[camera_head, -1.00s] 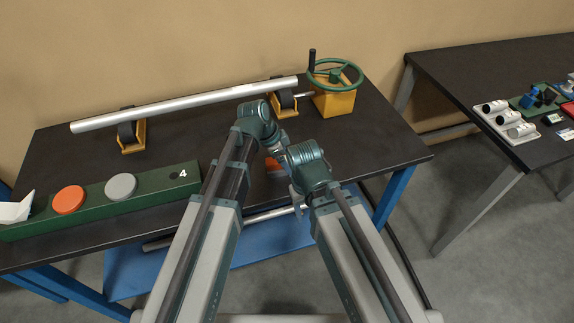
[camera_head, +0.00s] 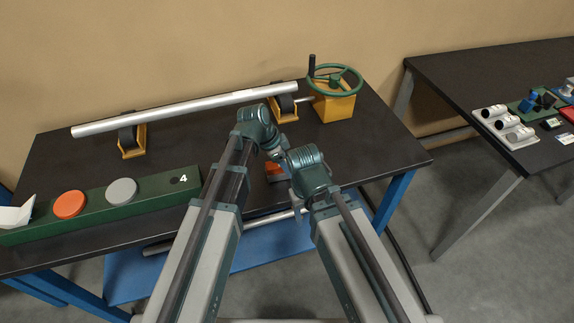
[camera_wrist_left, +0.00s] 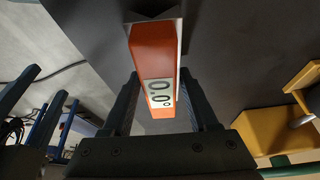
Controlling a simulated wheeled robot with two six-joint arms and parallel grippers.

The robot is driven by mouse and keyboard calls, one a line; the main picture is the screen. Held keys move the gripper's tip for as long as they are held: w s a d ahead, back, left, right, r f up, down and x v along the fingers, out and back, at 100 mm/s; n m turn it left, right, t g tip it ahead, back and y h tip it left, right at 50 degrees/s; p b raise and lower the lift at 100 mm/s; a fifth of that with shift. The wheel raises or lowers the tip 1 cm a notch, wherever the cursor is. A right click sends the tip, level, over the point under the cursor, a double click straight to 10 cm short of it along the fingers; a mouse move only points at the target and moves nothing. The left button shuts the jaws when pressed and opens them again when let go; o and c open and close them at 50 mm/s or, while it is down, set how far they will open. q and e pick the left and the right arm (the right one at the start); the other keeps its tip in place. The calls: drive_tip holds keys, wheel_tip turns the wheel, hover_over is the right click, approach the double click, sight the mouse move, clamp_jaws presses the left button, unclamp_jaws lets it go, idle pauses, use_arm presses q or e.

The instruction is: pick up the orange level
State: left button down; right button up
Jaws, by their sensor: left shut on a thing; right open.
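The orange level (camera_wrist_left: 152,50) lies between the two fingers of my left gripper (camera_wrist_left: 157,88) in the left wrist view. Its pale display (camera_wrist_left: 159,92) reads 0.0°. My left gripper is shut on it. In the head view a part of the orange level (camera_head: 274,171) shows between my two wrists, above the dark table; the rest and the left fingers are hidden by my arms. I cannot tell whether it is clear of the tabletop. My right gripper (camera_head: 300,213) is open and empty at the table's front edge, to the right of the level.
A silver tube (camera_head: 190,108) rests on yellow roller stands (camera_head: 131,142) at the back. A yellow box (camera_head: 336,106) with a green handwheel (camera_head: 337,80) stands behind right. A green block (camera_head: 150,189) with round discs lies left. The table's right part (camera_head: 385,145) is clear.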

use_arm(q)
wheel_tip(320, 180, up, 10)
drive_tip(key=p, duration=0.9)
drive_tip(key=shift+f, duration=0.2)
